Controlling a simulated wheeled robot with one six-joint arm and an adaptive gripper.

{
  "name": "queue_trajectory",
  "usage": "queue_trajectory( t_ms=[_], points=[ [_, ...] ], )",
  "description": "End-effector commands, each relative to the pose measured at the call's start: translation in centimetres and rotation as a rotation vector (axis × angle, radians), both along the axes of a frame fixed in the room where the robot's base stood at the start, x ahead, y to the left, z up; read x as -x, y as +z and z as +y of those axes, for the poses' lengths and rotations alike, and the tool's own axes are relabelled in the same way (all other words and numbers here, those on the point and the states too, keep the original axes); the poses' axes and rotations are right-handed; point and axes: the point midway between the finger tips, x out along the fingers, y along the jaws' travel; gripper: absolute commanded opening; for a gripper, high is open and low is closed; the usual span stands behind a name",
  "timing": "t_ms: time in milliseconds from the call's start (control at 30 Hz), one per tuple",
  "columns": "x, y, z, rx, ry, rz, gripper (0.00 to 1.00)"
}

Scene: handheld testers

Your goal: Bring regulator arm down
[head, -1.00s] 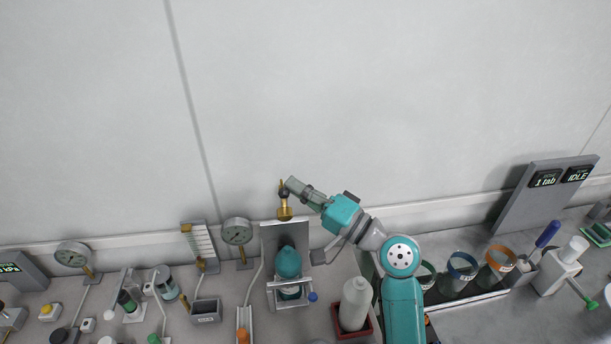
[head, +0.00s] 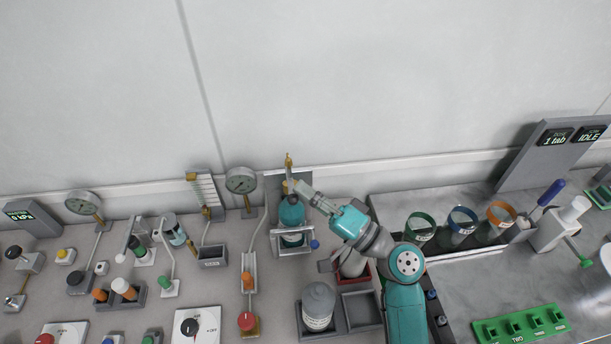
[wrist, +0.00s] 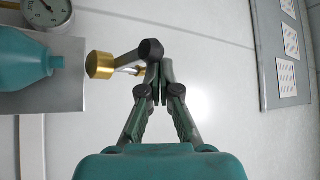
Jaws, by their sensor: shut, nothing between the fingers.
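The regulator arm (wrist: 128,58) is a short grey bar with a brass head (wrist: 100,65) at one end and a dark round knob (wrist: 150,50) at the other. In the wrist view the brass head faces the neck of a teal bottle (wrist: 25,60), with a gap between them. My gripper (wrist: 158,82) is shut and empty, its fingertips close by the dark knob; I cannot tell whether they touch. In the head view my gripper (head: 299,187) is just above the teal bottle (head: 291,212), by a brass rod (head: 288,162), and partly hides the arm.
A grey back plate (head: 303,178) stands behind the bottle. A dial gauge (head: 240,180) is to the left. A grey-white bottle (head: 318,303) and a red tray (head: 367,272) are near my arm. Glass beakers (head: 420,228) stand to the right. The wall above is clear.

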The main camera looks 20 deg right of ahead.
Motion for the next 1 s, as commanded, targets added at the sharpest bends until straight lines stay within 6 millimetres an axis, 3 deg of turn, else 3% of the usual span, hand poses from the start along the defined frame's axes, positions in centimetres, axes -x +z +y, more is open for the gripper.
queue_trajectory(
  t_ms=[300,1000],
  points=[
    [0.5,-1.5,0.1,0.0,0.0,0.001,0.0],
    [0.9,-1.9,-0.2,0.0,0.0,0.002,0.0]
  ],
)
